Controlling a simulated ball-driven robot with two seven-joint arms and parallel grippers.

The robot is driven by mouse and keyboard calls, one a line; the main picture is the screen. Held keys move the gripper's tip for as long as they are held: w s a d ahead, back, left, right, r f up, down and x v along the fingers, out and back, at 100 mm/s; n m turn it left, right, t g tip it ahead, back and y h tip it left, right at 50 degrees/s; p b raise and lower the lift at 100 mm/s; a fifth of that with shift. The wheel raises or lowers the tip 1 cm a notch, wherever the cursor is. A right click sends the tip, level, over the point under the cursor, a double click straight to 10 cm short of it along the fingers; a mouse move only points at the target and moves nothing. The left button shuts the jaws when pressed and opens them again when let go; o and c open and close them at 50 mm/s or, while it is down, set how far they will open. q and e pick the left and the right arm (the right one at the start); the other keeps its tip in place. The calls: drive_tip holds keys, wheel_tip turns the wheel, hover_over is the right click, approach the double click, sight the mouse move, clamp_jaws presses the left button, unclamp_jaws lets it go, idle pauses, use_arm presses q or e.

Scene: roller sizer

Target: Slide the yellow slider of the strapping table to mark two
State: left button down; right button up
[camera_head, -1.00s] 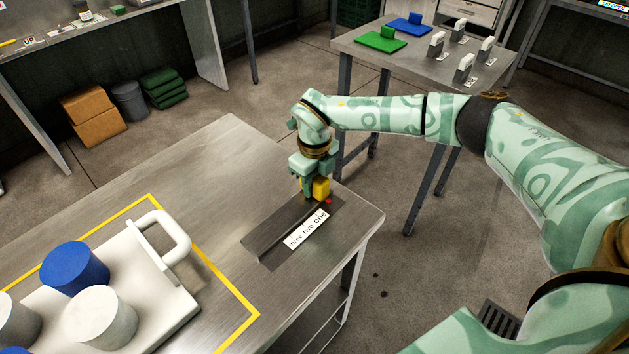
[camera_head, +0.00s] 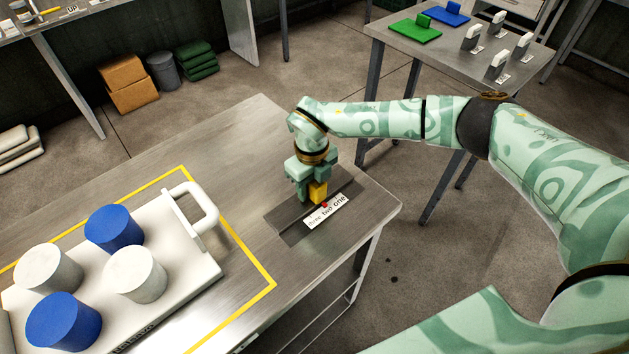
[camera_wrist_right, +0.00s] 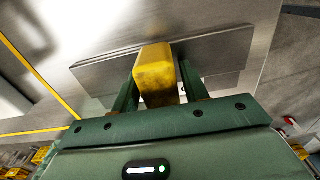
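The yellow slider (camera_head: 318,192) stands upright on a dark grey track plate (camera_head: 290,222) near the right end of the steel strapping table (camera_head: 240,135). A white label (camera_head: 326,211) on the track reads "three two one". A small red pointer (camera_head: 324,205) at the slider's foot is beside the word "two". My right gripper (camera_head: 310,190) is on the slider. In the right wrist view, its fingers (camera_wrist_right: 157,90) flank the yellow slider (camera_wrist_right: 155,72) closely on both sides and look shut on it. The left gripper is not in view.
A white tray (camera_head: 205,275) with blue and white cylinders stands inside a yellow outline on the table's left. Behind is another table (camera_head: 400,55) with green and blue pads and several grey-white handles. The steel surface behind the track is clear.

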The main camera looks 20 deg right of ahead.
drive_tip(key=shift+o, duration=0.3)
drive_tip(key=shift+r, duration=0.1)
wheel_tip(320, 180, up, 16)
drive_tip(key=p, duration=0.3)
